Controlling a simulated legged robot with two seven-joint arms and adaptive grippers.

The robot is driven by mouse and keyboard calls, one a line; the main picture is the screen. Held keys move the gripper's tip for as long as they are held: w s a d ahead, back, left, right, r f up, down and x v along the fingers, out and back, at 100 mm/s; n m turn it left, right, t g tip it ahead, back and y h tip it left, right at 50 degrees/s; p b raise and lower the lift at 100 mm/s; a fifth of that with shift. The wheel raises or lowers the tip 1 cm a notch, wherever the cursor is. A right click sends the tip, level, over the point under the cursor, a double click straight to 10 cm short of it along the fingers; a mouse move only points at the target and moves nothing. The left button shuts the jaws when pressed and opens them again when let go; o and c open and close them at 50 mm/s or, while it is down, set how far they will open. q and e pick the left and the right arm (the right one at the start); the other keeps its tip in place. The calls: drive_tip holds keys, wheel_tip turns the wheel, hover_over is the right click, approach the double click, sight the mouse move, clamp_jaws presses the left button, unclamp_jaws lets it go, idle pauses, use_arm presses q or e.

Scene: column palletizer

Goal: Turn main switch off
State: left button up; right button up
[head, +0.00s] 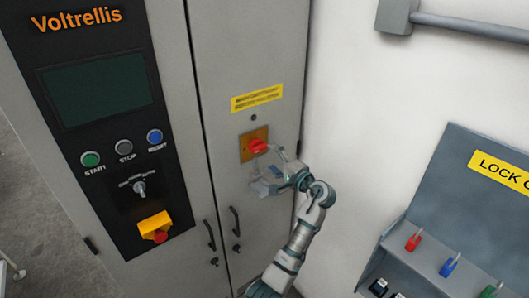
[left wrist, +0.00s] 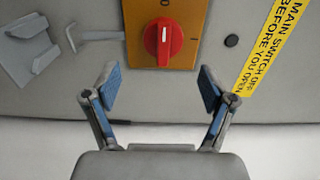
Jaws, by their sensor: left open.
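The main switch is a red rotary knob (head: 258,146) on an orange plate (head: 246,153) on the grey cabinet door. In the left wrist view the knob (left wrist: 163,43) has its grip lying up and down. Its white line is at the end towards the "0" mark; the "I" mark is to the right. My left gripper (head: 275,169) is beside the switch, just below and right of it in the head view. In the left wrist view its two blue-padded fingers (left wrist: 160,87) are apart with nothing between them, and the knob is beyond their tips, clear of them. My right gripper is not in view.
A yellow warning label (head: 257,97) is above the switch. A grey bracket (left wrist: 30,52) is fixed on the door near it. A control panel (head: 110,130) with buttons and a yellow-housed red button (head: 155,227) is left. A lockout station (head: 440,220) with padlocks is right.

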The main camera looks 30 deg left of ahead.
use_arm(q)
drive_tip(key=v, duration=0.5)
drive_tip(key=shift+d, duration=0.25)
drive_tip(key=shift+a, duration=0.1)
